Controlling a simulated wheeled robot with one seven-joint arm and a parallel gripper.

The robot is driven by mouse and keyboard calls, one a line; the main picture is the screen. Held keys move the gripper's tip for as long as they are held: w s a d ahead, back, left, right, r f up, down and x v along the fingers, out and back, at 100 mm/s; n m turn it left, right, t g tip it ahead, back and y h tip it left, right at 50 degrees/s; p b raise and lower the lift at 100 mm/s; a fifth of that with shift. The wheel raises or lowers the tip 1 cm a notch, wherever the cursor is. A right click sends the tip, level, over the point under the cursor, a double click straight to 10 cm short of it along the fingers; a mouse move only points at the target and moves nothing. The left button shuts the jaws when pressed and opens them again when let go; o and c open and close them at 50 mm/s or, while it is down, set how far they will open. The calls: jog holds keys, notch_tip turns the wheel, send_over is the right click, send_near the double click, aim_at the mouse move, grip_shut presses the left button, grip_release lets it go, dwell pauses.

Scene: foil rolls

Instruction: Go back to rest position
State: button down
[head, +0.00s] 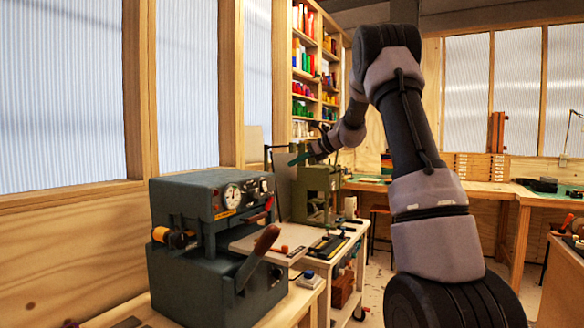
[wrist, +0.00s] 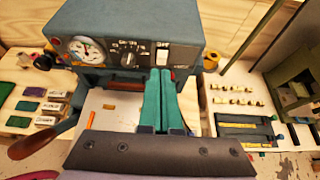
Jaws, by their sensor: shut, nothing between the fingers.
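My gripper (wrist: 162,128) shows in the wrist view with its two green fingers pressed together and nothing between them. In the head view my gripper (head: 296,157) is at the end of my outstretched arm, in the air above and to the right of the grey-blue machine. The machine (head: 213,192) has a dial, a control panel and a lever with a wooden handle. It also shows in the wrist view (wrist: 105,30), in front of the fingers. The fingers hide part of the machine's pale plate (wrist: 105,118). No foil roll is clearly in the grip.
A green machine (head: 316,192) stands on a white bench right of the grey-blue one. Small brass pieces (wrist: 238,98) and a dark tray (wrist: 245,130) lie there. Shelves (head: 305,70) with coloured rolls are at the back. Wooden benches (head: 480,188) line the far wall.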

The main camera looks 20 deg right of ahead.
jog(key=s+a+r+n+g+h, duration=0.1)
jog(key=s+a+r+n, duration=0.35)
jog(key=s, duration=0.85)
jog(key=s+a+r+n+g+h, duration=0.1)
jog(key=s+n+h, duration=0.1)
jog(key=s+n, duration=0.8)
jog(key=s+d+f+n+h, duration=0.1)
jog(key=s+n, duration=0.3)
jog(key=s, duration=0.7)
jog(key=s+d+f+n+h, duration=0.1)
jog(key=s+f+n+h, duration=0.2)
jog(key=s, duration=0.7)
jog(key=shift+s+d+f+n+t, duration=0.2)
jog(key=shift+s+f+n+t, duration=0.15)
jog(key=shift+f+n, duration=0.45)
